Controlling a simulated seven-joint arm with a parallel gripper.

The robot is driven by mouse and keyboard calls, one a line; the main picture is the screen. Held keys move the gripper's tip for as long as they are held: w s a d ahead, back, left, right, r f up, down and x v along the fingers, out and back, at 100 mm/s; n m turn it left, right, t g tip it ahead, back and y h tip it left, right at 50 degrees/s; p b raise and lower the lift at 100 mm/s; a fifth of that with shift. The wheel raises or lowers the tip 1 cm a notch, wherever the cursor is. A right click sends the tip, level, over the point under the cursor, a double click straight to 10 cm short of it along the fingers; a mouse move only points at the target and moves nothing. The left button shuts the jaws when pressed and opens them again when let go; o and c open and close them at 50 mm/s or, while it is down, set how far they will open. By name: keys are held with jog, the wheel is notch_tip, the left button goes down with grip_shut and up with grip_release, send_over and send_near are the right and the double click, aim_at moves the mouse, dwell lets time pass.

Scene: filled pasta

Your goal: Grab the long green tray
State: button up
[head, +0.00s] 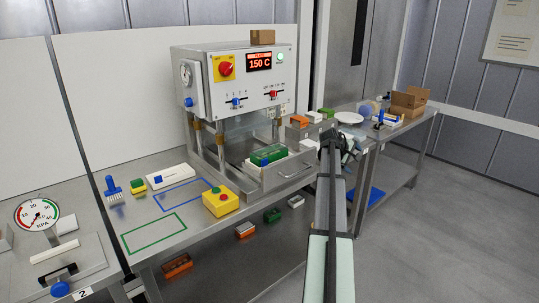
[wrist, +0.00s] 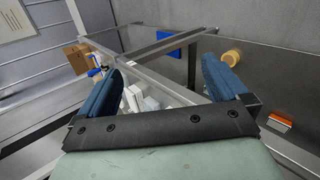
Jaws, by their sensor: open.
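A long green tray-like block (head: 268,154) with a small blue part on it lies in the open metal drawer (head: 290,177) of the press machine. A smaller green block (head: 273,215) lies on the lower shelf. I cannot tell for sure which is the long green tray. My gripper (head: 338,142) is at the far end of my arm, right of the drawer, and its tip is partly hidden. In the wrist view my gripper (wrist: 165,66) has its two blue fingers wide apart with nothing held between them. I make out no green tray in the wrist view.
The press machine (head: 235,85) reads 150 C. A yellow box with a red button (head: 221,201) and a white block (head: 170,176) stand on the bench. A green outline (head: 153,233) is clear. A side table with a cardboard box (head: 409,101) stands at right.

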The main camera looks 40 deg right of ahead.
jog(key=w+d+r+n+h, duration=0.15)
jog(key=w+r, duration=0.25)
jog(key=r, duration=0.7)
jog(key=n+y, duration=0.3)
jog(key=n, duration=1.3)
send_near(268, 149)
jog(key=shift+t+h, duration=0.25)
jog(key=shift+t, duration=0.05)
jog(key=x, duration=1.1)
jog(key=shift+s+a+f, duration=0.1)
jog(key=shift+s+a, duration=0.05)
jog(key=shift+s, duration=0.25)
jog(key=shift+c, duration=0.2)
jog(key=c, duration=1.1)
